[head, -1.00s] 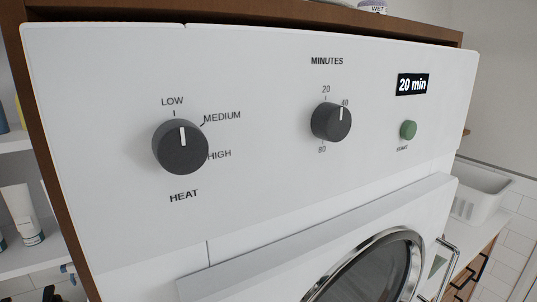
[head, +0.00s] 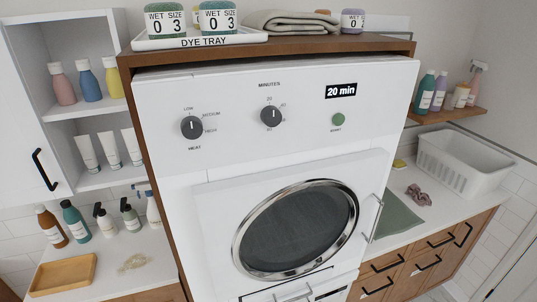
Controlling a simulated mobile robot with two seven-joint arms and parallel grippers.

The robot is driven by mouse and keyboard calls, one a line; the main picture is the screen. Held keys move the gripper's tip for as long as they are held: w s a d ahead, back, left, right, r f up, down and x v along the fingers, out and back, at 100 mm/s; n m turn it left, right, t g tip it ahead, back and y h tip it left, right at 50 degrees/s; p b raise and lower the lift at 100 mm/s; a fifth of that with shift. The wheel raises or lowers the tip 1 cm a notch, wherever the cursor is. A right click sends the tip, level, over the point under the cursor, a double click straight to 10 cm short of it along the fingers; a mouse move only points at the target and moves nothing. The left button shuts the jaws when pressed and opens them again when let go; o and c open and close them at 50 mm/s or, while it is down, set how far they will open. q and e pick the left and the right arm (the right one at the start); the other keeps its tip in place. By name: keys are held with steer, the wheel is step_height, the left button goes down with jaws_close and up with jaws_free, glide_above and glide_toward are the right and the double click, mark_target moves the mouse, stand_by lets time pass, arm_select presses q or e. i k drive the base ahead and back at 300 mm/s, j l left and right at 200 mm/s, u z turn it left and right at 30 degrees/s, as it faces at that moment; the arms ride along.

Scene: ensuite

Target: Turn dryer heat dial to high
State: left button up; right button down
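The dryer (head: 230,90) stands upright in the middle of the head view, with a white control panel. The heat dial (head: 192,127) is a dark round knob at the panel's left, marked LOW, MEDIUM and HIGH. Its white pointer line points up, toward LOW. To its right is the similar minutes dial (head: 271,116). The display (head: 341,90) reads 20 min, above the green start button (head: 338,120). The round dryer door (head: 296,230) is shut. Neither gripper is in view.
Shelves with bottles stand at left. A counter with a white basket (head: 465,160) is at right. Nothing blocks the panel.

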mark_target(190, 126)
steer(key=k+l+u, duration=0.15)
steer(key=k+l, duration=0.15)
steer(key=i+j+u, duration=0.1)
steer(key=j+u, duration=0.4)
steer(key=i+j+u, duration=0.2)
steer(key=u, duration=0.25)
steer(key=j, duration=0.1)
